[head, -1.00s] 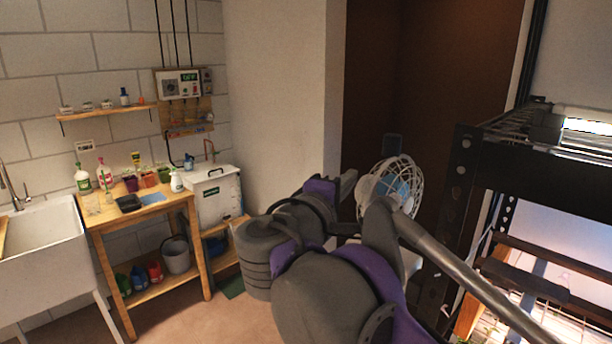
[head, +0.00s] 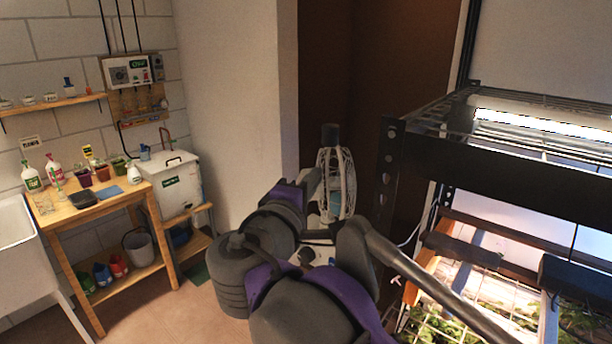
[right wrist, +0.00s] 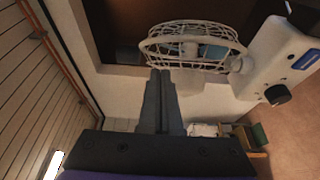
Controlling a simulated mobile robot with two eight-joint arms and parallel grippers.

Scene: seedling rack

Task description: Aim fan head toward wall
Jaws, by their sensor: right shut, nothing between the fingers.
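The fan head (head: 348,180) has a round white wire cage with something light blue inside. In the right wrist view the fan cage (right wrist: 193,27) lies just beyond the fingertips, joined to a white body (right wrist: 285,60) with a black knob. My right gripper (right wrist: 161,72) is shut and empty; its tips look close to the cage's lower edge, but contact cannot be told. My arm hides the fan's lower part in the head view. My left gripper is out of view.
A pale wall (head: 235,100) stands left of the fan, with a dark brown panel (head: 345,65) behind. A black-framed rack (head: 500,160) with lit plants is close on the right. A wooden bench (head: 95,205) and white sink (head: 15,235) stand at left.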

